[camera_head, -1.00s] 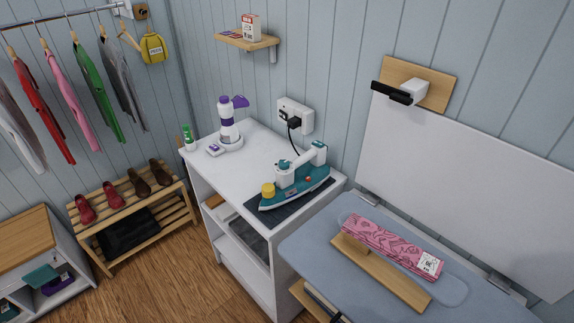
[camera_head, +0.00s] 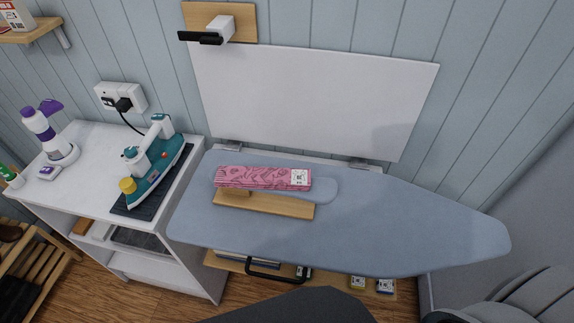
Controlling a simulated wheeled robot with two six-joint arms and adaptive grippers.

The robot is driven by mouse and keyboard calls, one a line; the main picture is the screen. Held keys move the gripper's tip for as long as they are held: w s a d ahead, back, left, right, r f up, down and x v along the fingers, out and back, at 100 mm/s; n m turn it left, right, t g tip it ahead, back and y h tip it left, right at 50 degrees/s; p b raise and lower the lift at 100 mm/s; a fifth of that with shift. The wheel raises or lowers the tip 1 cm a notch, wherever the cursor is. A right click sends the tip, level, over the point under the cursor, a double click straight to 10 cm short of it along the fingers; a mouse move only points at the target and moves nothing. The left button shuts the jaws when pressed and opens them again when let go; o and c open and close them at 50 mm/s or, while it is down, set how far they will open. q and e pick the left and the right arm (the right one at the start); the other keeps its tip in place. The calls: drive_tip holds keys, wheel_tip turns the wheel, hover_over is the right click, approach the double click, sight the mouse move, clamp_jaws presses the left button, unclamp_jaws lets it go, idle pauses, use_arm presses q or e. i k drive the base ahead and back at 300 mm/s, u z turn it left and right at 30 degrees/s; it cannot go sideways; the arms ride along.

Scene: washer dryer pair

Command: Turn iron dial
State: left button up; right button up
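The iron (camera_head: 155,163) is teal and white and rests on a dark mat (camera_head: 128,205) on the white cabinet at the left. A yellow round knob (camera_head: 127,185), which looks like the dial, sits at its near end. A black cord runs from the iron up to a wall socket (camera_head: 121,98). Neither of my grippers can be made out in the head view. Dark and grey parts at the bottom edge and lower right look like my own body, and no fingertips show there.
An ironing board (camera_head: 400,215) fills the middle, with pink patterned cloth (camera_head: 262,177) and a wooden piece (camera_head: 265,204) on it. A white panel (camera_head: 310,95) stands behind. A white and purple bottle (camera_head: 43,130) is left of the iron. The board's right half is clear.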

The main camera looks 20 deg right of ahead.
sight(130, 152)
drive_tip(key=u, duration=2.35)
drive_tip(key=i, duration=0.65)
drive_tip(key=u, duration=1.2)
drive_tip(key=i, duration=0.6)
drive_tip(key=z, duration=4)
